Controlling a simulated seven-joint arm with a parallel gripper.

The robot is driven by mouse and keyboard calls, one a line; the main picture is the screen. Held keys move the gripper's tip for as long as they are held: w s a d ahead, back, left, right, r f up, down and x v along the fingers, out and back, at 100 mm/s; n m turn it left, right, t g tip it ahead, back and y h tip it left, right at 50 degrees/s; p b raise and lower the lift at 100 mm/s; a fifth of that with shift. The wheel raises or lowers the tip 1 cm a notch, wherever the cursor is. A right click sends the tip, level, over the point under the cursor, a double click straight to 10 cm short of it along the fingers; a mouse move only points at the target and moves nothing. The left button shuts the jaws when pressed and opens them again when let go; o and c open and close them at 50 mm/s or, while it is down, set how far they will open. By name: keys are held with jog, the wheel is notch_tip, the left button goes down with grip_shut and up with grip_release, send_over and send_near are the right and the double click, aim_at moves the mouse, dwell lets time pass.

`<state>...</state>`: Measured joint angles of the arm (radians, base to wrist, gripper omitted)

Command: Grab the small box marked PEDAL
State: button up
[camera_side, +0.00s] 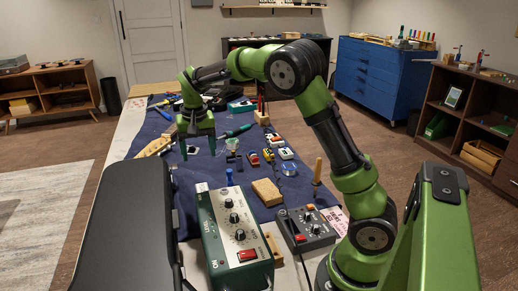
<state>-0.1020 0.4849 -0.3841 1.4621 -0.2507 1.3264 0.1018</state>
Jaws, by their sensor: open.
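My gripper (198,148) is in the back left part of the blue mat (227,178), pointing down with its two green fingers apart. I see nothing held between them. Several small pedal-like boxes lie to the right of the gripper: a red one (253,159), a yellow one (268,155), a white one (286,154) and a pale one (289,169). Their lettering is too small to read, so I cannot tell which is marked PEDAL. They are apart from the gripper.
A large green box with knobs (234,238) and a grey knobbed box (306,229) stand at the front. A tan block (267,192) and a wooden-handled tool (317,171) are nearby. A dark panel (122,230) fills the front left. Tools lie around the gripper.

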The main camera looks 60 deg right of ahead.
jog(key=r, duration=0.1)
send_over(202, 188)
jog(key=f, duration=1)
jog(key=shift+s+a+f, duration=0.25)
jog(key=shift+s, duration=0.1)
jog(key=shift+w+d+f, duration=0.15)
jog(key=shift+f, duration=1.4)
jog(key=shift+w+d+f, duration=0.1)
jog(key=shift+w+f, duration=0.05)
jog(key=shift+f, duration=1.35)
jog(key=shift+c, duration=0.2)
jog(key=c, duration=1.1)
